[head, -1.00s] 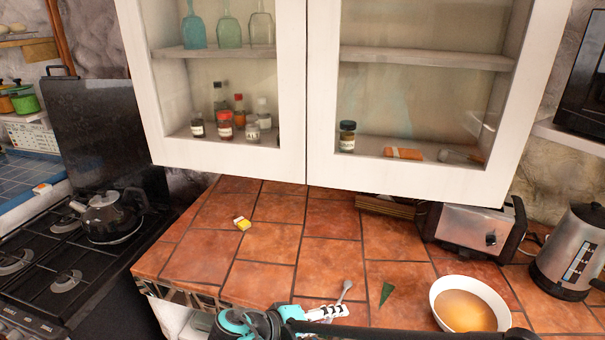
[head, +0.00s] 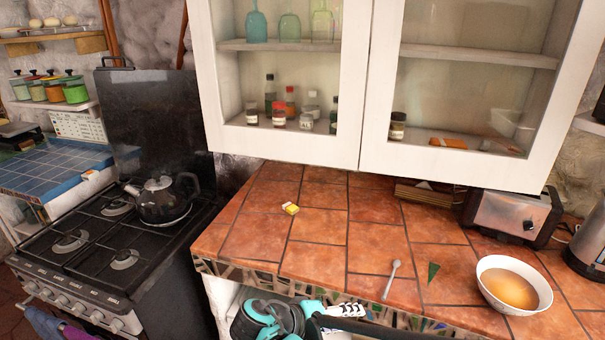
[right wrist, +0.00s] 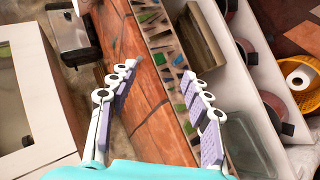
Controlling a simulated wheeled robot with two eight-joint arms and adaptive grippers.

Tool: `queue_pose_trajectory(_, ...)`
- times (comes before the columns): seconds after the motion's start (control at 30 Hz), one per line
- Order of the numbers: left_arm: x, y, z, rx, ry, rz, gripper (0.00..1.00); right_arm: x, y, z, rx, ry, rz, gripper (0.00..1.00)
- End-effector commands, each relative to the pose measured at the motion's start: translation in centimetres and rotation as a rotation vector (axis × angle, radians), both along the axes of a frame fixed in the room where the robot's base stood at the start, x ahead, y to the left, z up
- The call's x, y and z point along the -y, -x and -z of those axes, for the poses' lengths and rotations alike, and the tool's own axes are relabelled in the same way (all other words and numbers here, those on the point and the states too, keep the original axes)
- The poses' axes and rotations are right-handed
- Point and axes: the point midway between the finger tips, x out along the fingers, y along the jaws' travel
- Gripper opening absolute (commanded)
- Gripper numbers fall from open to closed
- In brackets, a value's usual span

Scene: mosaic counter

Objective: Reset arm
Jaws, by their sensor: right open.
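My right gripper (head: 345,311) shows at the bottom of the head view, low by the front edge of the tiled counter (head: 315,225), with its teal and black wrist beside it. The right wrist view also shows this gripper (right wrist: 160,75); its two pale fingers with grey pads stand wide apart. Nothing is held between them. The mosaic counter edge lies beyond the gap. My left gripper is not in either view.
A kettle (head: 165,200) stands on the stove at left. A glass-fronted cabinet (head: 365,90) hangs above.

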Motion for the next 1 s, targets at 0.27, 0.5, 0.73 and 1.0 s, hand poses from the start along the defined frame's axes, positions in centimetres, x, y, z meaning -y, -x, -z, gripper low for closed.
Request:
queue_pose_trajectory(0.27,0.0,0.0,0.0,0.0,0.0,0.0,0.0,3.3,1.0,0.5,-0.064,-0.138,-0.017,0.49)
queue_pose_trajectory(0.5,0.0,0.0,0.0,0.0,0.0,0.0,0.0,6.3,3.4,1.4,-0.099,-0.352,-0.039,0.49)
queue_pose_trajectory(0.73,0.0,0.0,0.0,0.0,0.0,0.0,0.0,8.3,7.5,2.1,-0.007,-0.688,-0.059,0.49)
queue_pose_trajectory(1.0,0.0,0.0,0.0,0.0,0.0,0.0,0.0,8.5,9.3,1.6,0.182,-0.913,-0.062,0.49)
